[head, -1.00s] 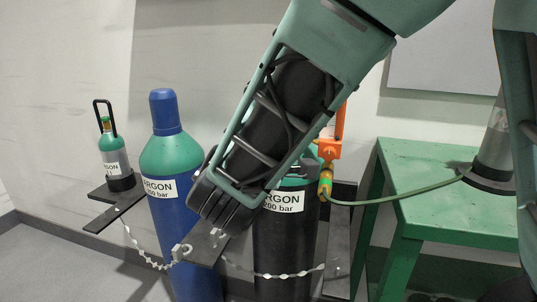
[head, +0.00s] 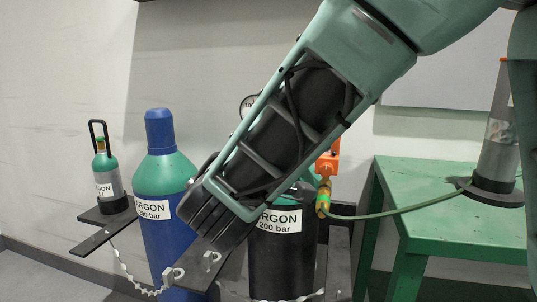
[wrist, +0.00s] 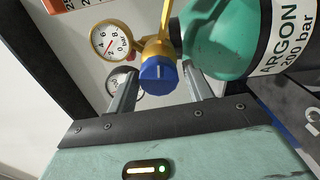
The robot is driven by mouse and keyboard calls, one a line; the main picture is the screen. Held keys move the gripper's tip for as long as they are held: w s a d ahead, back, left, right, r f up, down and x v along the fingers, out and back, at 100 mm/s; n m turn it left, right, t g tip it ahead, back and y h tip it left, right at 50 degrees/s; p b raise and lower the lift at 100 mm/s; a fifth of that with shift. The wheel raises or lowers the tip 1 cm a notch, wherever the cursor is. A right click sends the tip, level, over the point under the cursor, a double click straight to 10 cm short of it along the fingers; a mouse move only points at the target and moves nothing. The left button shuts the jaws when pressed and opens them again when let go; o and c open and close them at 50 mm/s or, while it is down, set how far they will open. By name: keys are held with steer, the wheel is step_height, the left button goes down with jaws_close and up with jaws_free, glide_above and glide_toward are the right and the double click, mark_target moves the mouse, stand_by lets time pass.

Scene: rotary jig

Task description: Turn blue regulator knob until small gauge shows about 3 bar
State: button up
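In the wrist view the blue regulator knob (wrist: 158,73) sits on a yellow regulator body (wrist: 155,47), facing me. My gripper (wrist: 160,75) has its two fingers apart, one on each side of the knob. Narrow gaps seem to show beside it; I cannot tell whether either finger touches it. A small yellow-rimmed gauge (wrist: 108,41), marked in bar, shows left of the knob with a red needle; its exact reading is too small to tell. A second, dark-rimmed gauge (wrist: 122,83) is partly hidden behind the left finger.
The black argon cylinder (head: 275,255) with green shoulder stands behind my arm, beside a blue argon cylinder (head: 165,205). A small cylinder (head: 104,180) stands on a wall bracket. A hose (head: 390,211) runs to the green table (head: 450,235) at right. Chains hang in front.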

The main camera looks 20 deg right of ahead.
steer(key=shift+o, duration=0.6)
steer(key=p+v, duration=0.1)
steer(key=v, duration=1.6)
steer(key=shift+s, duration=0.15)
steer(key=shift+r, duration=0.1)
